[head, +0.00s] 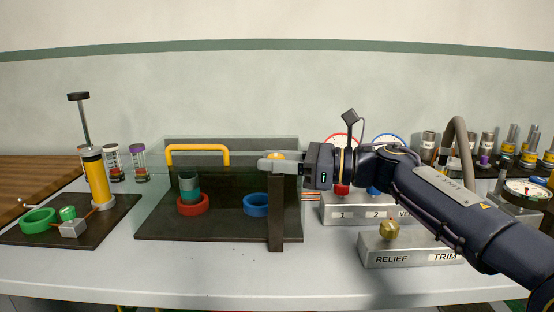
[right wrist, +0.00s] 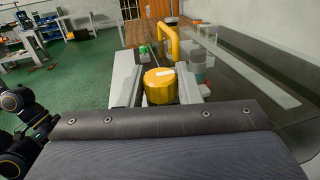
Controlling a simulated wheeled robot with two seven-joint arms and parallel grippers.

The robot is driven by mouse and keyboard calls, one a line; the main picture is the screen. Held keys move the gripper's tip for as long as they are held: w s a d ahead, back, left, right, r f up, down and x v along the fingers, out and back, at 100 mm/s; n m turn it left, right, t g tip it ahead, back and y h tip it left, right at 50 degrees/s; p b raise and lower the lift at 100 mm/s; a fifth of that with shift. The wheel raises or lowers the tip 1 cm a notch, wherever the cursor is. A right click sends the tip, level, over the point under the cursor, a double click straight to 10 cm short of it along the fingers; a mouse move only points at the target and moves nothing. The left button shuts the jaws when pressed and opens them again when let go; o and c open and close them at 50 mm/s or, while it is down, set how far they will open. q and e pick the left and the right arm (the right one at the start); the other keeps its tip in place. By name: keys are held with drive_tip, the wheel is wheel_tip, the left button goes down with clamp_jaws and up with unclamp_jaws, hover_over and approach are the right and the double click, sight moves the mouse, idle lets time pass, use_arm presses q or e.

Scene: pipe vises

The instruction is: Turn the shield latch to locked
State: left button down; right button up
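The shield latch is a yellow round knob (head: 277,156) at the top of a dark upright post (head: 276,215). A clear shield (head: 262,150) with a yellow handle (head: 198,148) stands to its left. My right gripper (head: 278,166) comes in from the right at the knob. In the right wrist view the knob (right wrist: 160,86) lies between the two grey fingers, with a pale mark on its top. I cannot tell whether both fingers press on it.
Behind the shield are a red ring (head: 192,204) with a grey-green cylinder and a blue ring (head: 257,204). A RELIEF/TRIM block (head: 410,250) and a numbered valve block (head: 365,213) stand right. A yellow hand pump (head: 96,178) stands left. The table front is clear.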

drive_tip(key=o, duration=0.3)
drive_tip(key=shift+o, duration=0.2)
drive_tip(key=v, duration=0.8)
drive_tip(key=shift+p, duration=0.35)
